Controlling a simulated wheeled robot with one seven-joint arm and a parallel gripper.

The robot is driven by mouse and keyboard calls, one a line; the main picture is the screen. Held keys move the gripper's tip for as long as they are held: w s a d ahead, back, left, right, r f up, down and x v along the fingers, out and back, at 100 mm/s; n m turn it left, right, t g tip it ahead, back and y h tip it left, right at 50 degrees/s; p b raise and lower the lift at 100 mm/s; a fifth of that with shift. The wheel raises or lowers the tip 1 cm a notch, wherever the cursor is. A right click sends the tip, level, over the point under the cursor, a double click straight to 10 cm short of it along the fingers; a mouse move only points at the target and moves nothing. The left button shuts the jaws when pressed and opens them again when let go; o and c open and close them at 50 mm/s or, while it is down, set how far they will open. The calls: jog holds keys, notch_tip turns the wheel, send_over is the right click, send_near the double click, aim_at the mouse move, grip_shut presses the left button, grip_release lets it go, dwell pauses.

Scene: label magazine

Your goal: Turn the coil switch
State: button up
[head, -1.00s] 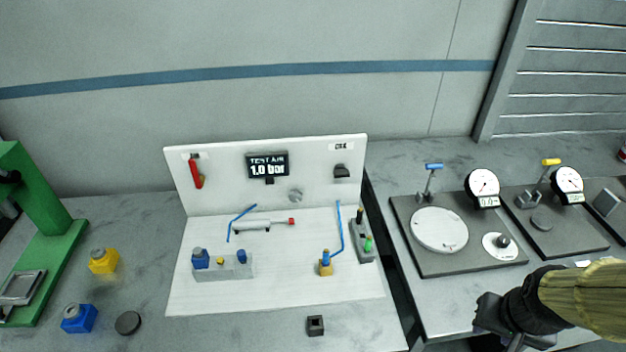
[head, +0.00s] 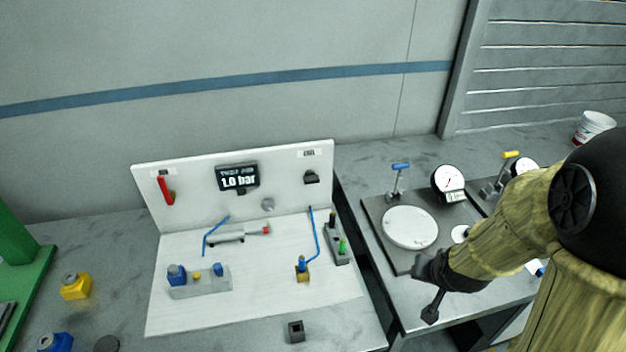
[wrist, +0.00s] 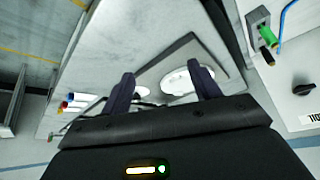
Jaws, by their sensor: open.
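The white pneumatic board stands on the bench, with its upright back panel (head: 285,165). A black knob, apparently the coil switch (head: 311,176), sits at the panel's upper right under a small, hard-to-read label. It also shows at the right of the wrist view (wrist: 303,89), upside down. My gripper (head: 428,290) is right of the board, in front of the gauge plate and well apart from the knob. In the wrist view its two fingers (wrist: 163,84) are spread with nothing between them.
A display (head: 237,178) reads 1.0 bar, beside a red lever (head: 165,190). A green and a black button stand on a grey block (head: 337,243) at the board's right edge. A dark plate (head: 382,222) with a white disc and gauge lies to the right. A gap separates the two benches.

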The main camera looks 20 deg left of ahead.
jog(key=w+a+t, duration=0.1)
jog(key=w+a, duration=0.1)
jog(key=w+a+f+t+p, duration=0.1)
jog(key=w+a, duration=0.1)
jog(key=w+a+t, duration=0.1)
jog(key=w+a, duration=0.1)
jog(key=shift+a+f+n+y, duration=0.2)
jog(key=shift+a+n+y, duration=0.1)
jog(key=shift+a, duration=0.05)
jog(key=s+a+r+n+t+y+p, duration=0.1)
jog(key=a+n+t+y, duration=0.5)
jog(key=a, duration=1.2)
jog(key=shift+r+y+p, duration=0.65)
jog(key=shift+y+p, duration=0.4)
jog(key=shift+y, duration=0.15)
jog(key=shift+a, duration=0.1)
jog(key=p, duration=0.5)
send_near(313, 181)
jog(key=x, duration=0.9)
jog(key=shift+w+a, duration=0.15)
